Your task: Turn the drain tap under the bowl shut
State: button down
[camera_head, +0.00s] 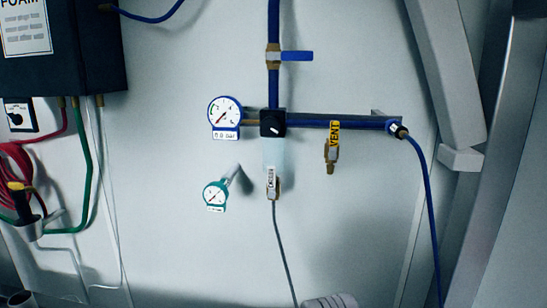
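The drain tap (272,183) is a small brass fitting with a white lettered tag or lever standing upright, in line with the pipe. It sits right under the pale, see-through bowl (273,154), which hangs below a black block with a knob (272,123). A thin grey hose (283,240) runs down from the tap. I cannot make out the fingers of my gripper. Only a white rounded part, which may be of my arm, shows at the bottom edge, well below the tap.
A yellow VENT tap (332,146) hangs to the right on the blue pipe (350,122). A blue-handled valve (296,56) is above. A white gauge (225,114) and teal gauge (215,194) are left. A FOAM box (70,60) and red hose (18,165) are far left.

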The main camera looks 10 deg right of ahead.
aim_at(271, 170)
jog(key=k, duration=0.5)
jog(key=u, duration=1.1)
jog(key=i, duration=0.2)
jog(key=u, duration=0.5)
